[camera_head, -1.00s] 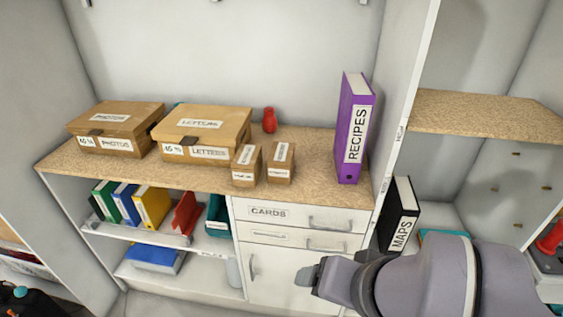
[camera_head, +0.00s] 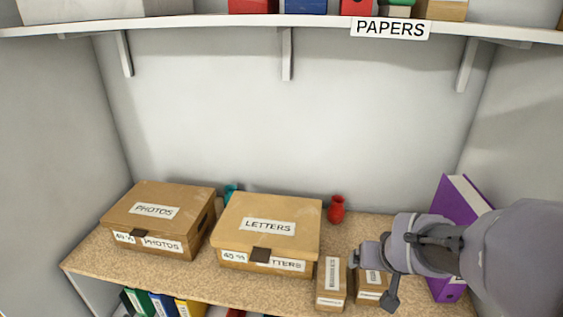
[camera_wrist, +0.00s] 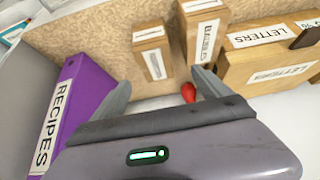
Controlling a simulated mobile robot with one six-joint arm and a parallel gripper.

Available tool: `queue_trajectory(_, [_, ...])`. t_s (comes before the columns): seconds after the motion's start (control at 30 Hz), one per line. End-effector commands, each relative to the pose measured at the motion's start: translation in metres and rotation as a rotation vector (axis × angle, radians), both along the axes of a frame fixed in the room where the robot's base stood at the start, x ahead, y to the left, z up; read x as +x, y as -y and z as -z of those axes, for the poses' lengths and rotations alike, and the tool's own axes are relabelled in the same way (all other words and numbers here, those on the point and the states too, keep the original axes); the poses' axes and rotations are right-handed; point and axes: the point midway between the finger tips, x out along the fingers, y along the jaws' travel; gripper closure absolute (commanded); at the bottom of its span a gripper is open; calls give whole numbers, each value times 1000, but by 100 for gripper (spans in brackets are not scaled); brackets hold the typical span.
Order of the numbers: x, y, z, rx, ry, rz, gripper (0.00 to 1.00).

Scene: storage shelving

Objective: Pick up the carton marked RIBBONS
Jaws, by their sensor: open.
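Two small brown cartons stand side by side at the counter's front edge. In the wrist view, one is marked BAUBLES (camera_wrist: 203,30); it is the left carton in the head view (camera_head: 331,280). The other small carton (camera_wrist: 153,55) has a label too small to read; it is the right one in the head view (camera_head: 370,288), partly hidden by my gripper. I cannot read RIBBONS on any carton. My gripper (camera_head: 374,275) is open and empty, above and close to the right carton. In the wrist view its fingers (camera_wrist: 160,88) are spread toward that carton, apart from it.
A purple RECIPES binder (camera_wrist: 72,110) stands close beside my gripper. The LETTERS box (camera_head: 265,235) and PHOTOS box (camera_head: 160,215) stand to the left on the counter (camera_head: 90,255). A red vase (camera_head: 336,209) is behind. A PAPERS shelf (camera_head: 250,22) hangs above.

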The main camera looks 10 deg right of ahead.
Motion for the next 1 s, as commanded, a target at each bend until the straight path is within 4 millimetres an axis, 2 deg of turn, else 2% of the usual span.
queue_trajectory(0.03, [6, 2, 21, 1, -5, 0, 13])
queue_trajectory(0.2, [33, 9, 64, 2, -3, 0, 13])
queue_trajectory(0.3, [44, 12, 79, 1, -2, -1, 13])
queue_trajectory(0.43, [51, 14, 89, 3, -1, 0, 13])
queue_trajectory(0.6, [69, 19, 122, 3, -2, 1, 13])
queue_trajectory(0.73, [78, 22, 133, 2, -1, -1, 13])
queue_trajectory(0.93, [80, 22, 132, 2, 1, 0, 13])
queue_trajectory(0.97, [80, 22, 132, 2, 1, 0, 15])
queue_trajectory(1.0, [79, 22, 132, 2, 1, 0, 23])
